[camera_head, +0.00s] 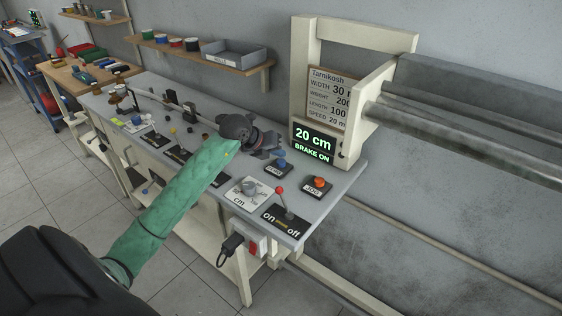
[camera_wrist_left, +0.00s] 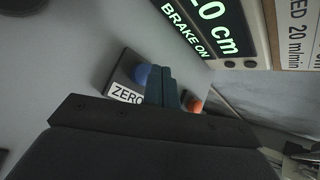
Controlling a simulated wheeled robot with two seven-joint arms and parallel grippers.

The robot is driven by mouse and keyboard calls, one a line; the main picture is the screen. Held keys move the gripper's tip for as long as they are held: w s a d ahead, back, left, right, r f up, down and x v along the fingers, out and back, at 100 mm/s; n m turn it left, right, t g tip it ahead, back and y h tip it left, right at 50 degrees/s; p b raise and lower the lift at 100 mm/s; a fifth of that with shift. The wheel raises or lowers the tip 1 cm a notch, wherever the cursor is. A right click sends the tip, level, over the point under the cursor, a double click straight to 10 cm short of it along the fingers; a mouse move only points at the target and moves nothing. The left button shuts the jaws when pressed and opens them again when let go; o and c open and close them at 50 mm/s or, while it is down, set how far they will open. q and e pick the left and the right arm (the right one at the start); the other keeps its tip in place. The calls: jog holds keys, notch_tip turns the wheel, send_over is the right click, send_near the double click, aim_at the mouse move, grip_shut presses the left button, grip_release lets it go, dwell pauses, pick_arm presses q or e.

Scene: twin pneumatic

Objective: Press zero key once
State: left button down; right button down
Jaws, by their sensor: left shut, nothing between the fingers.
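The zero key is a blue round button (camera_head: 282,163) on a small dark block on the grey bench, with the orange jog key beside it to the right. My left gripper (camera_head: 274,151) is shut and empty, just left of and above the blue button in the head view. In the left wrist view the button (camera_wrist_left: 141,76) and its ZERO label (camera_wrist_left: 125,95) show beside my shut fingertips (camera_wrist_left: 161,70), which cover the button's right part. I cannot tell whether the fingertips touch it. My right gripper is not in view.
The orange jog key (camera_head: 319,182), a cm dial (camera_head: 249,186) and a red-knobbed on/off lever (camera_head: 281,191) stand near the bench's right end. The display (camera_head: 313,144) behind reads 20 cm, BRAKE ON. Other controls line the bench to the left.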

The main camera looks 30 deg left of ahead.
aim_at(278, 162)
pick_arm(q)
jog(key=shift+f, duration=0.15)
jog(key=shift+f+b, duration=0.3)
jog(key=shift+f+b, duration=0.4)
jog(key=shift+f, duration=0.15)
dwell(0.8)
jog(key=shift+r, duration=0.1)
dwell(0.3)
jog(key=shift+r+p, duration=0.45)
jog(key=shift+r, duration=0.45)
jog(key=shift+r+p, duration=1.1)
jog(key=shift+r, duration=1.4)
